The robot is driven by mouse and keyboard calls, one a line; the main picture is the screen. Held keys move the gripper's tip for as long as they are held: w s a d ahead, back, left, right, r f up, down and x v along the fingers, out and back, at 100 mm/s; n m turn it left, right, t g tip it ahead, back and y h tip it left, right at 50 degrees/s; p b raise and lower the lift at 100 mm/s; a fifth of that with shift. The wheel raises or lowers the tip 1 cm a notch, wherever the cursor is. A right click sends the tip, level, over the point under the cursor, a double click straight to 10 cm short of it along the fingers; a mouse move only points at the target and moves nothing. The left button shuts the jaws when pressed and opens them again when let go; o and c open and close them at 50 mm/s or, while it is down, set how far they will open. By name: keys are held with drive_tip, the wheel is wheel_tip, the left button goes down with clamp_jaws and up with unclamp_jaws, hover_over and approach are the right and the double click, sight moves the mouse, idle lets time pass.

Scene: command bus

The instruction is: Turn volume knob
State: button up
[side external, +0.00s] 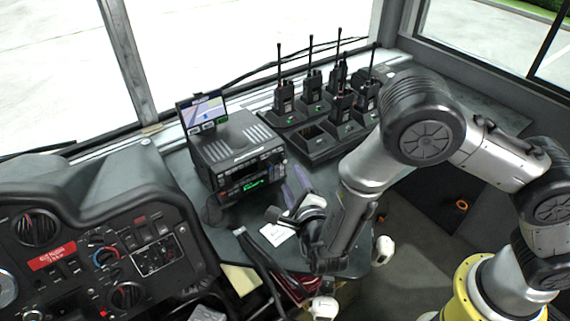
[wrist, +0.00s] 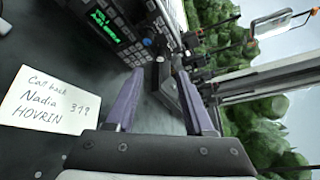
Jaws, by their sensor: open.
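The black radio unit (side external: 238,150) with a green lit display stands on the desk. Its front panel (wrist: 112,28) also shows at the top of the wrist view, turned on its side. A small dark round knob (wrist: 147,42) sits near the panel's edge; I cannot read its label, so I cannot tell if it is the volume knob. My gripper (side external: 295,182) has purple fingers and is just in front of the radio's right side. In the wrist view my gripper (wrist: 162,76) is open, with its fingers apart and nothing between them. The fingertips appear short of the panel.
A handwritten note (wrist: 45,103) lies on the desk near my gripper. A small map screen (side external: 204,110) is on the radio unit. Several handheld radios stand in a charger (side external: 318,140) behind and to the right. A dashboard (side external: 95,240) fills the left front.

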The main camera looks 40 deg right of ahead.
sight(284, 162)
drive_tip(key=x, duration=0.8)
drive_tip(key=shift+w, duration=0.1)
clamp_jaws()
